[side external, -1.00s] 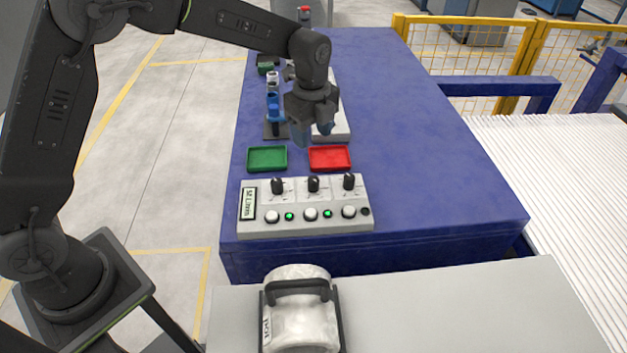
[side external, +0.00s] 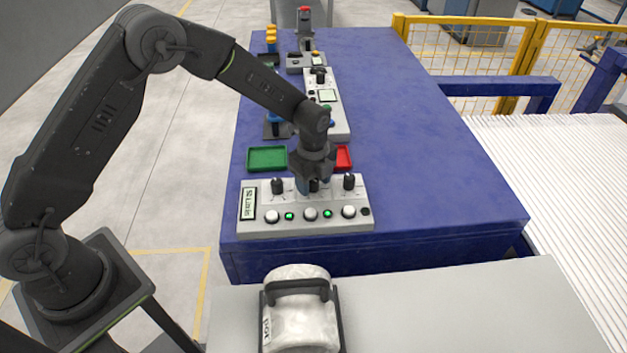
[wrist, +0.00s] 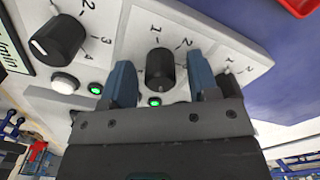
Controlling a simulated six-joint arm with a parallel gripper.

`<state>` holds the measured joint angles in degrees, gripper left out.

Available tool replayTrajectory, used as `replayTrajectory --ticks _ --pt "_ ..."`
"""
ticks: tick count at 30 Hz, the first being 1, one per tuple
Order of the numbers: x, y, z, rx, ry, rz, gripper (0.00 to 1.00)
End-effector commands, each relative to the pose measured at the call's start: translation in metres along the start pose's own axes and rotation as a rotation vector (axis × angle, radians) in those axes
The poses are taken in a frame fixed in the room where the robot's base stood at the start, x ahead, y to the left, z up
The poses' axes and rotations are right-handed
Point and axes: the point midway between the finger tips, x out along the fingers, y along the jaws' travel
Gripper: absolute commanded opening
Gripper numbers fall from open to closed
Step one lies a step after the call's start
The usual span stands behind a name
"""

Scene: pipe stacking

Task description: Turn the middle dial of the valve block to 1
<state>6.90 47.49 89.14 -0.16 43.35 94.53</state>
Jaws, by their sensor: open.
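The valve block (side external: 335,219) is a grey box at the near end of the blue table, with three black dials above a row of white buttons and green lights. The middle dial (wrist: 159,69) is a black knob with numbers printed around it. In the wrist view it shows between the two blue fingertips of my gripper (wrist: 161,80), with a gap on both sides. My gripper (side external: 314,186) is open, points down and is over the middle dial, which it mostly hides in the side view. The left dial (side external: 277,186) and right dial (side external: 349,181) stand to either side.
A green tray (side external: 267,158) and a red tray (side external: 343,157) lie just behind the block. A grey panel (side external: 328,98) and other devices stand farther back. The right half of the blue table (side external: 430,150) is clear.

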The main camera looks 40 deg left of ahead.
Motion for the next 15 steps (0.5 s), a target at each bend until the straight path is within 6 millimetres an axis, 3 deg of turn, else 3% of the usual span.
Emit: replayTrajectory --ticks 9,15 --pt "0.0025 -0.0002 0.0 0.0 0.0 -0.001 0.55" --pt "0.0023 -0.0002 0.0 0.0 0.0 -0.001 0.36"
